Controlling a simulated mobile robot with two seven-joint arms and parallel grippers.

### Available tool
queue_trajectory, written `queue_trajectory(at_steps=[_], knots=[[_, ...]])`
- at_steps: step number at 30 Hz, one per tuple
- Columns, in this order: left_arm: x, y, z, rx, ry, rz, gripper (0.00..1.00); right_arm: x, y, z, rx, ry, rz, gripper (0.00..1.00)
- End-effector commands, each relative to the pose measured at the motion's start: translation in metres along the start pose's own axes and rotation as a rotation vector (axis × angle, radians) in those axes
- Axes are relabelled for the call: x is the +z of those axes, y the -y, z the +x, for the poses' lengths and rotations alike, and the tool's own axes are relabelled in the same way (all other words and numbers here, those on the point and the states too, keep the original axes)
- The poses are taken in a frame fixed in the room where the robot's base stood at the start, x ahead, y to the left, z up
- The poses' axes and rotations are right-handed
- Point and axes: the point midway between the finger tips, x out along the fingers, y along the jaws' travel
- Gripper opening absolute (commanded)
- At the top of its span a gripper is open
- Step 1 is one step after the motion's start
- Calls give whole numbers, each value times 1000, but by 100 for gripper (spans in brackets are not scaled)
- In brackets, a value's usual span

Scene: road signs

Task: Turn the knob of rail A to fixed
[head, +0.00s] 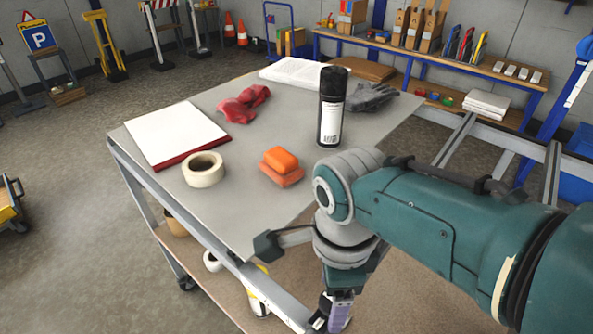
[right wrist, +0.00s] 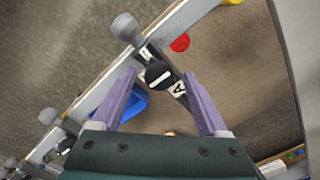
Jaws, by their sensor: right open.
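In the right wrist view a round black knob (right wrist: 157,75) with a white line across its face sits on a dark plate. A white label with the letter A (right wrist: 178,89) is beside it on the right; another pale mark, too small to read, is at the upper left. My right gripper (right wrist: 161,74) is open, with its purple fingers on either side of the knob; whether they touch it I cannot tell. In the head view my right gripper (head: 336,312) points down past the trolley's front edge, mostly hidden by its arm, and the knob is hidden. My left gripper is not in view.
In the wrist view grey round-ended parts (right wrist: 125,27) stand along the rail near the left finger.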

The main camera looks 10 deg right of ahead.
Motion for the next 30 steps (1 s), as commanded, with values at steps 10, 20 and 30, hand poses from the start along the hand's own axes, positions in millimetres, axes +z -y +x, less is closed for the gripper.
queue_trajectory(at_steps=[10, 20, 30], knots=[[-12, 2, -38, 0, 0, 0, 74, 0, 0, -57, -3, 2, 0, 77], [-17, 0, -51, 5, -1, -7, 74, 0, 0, -97, -1, 1, 1, 77], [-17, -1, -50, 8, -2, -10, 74, 0, 0, -99, 0, 0, 0, 77]])
